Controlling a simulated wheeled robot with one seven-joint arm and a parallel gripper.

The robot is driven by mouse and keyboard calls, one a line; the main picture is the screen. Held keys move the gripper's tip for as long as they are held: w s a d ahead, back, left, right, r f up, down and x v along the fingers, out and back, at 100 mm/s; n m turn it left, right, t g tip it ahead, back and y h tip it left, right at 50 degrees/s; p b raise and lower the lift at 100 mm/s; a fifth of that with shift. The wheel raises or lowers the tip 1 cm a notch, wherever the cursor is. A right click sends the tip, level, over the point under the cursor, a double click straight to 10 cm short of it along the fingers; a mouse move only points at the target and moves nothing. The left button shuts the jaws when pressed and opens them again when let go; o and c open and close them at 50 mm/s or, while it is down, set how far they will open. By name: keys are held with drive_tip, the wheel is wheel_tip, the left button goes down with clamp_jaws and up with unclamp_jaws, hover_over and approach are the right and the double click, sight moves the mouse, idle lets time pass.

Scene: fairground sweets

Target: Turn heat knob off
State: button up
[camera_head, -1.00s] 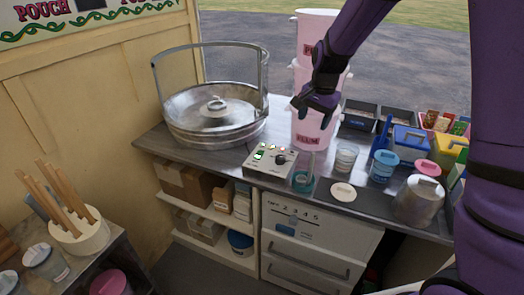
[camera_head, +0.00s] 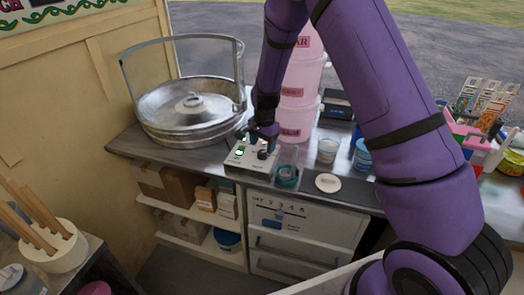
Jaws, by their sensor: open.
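A white control box (camera_head: 246,156) with a green-lit display (camera_head: 239,153) sits on the metal counter, in front of the round metal pan (camera_head: 186,112). A dark knob (camera_head: 263,154) is on the right part of its top face, partly hidden by my gripper. My gripper (camera_head: 264,146) points down at the right part of the box, right at the knob. It is open. I cannot tell whether the fingers touch the knob or which way the knob is set.
Pink tubs (camera_head: 298,102) are stacked just behind my gripper. A teal-based cup (camera_head: 287,174) stands close to the box on its right. The pan's tall metal handle (camera_head: 240,75) rises left of my arm.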

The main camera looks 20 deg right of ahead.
sight(263, 152)
drive_tip(key=shift+f, duration=1.65)
drive_tip(key=c, duration=0.9)
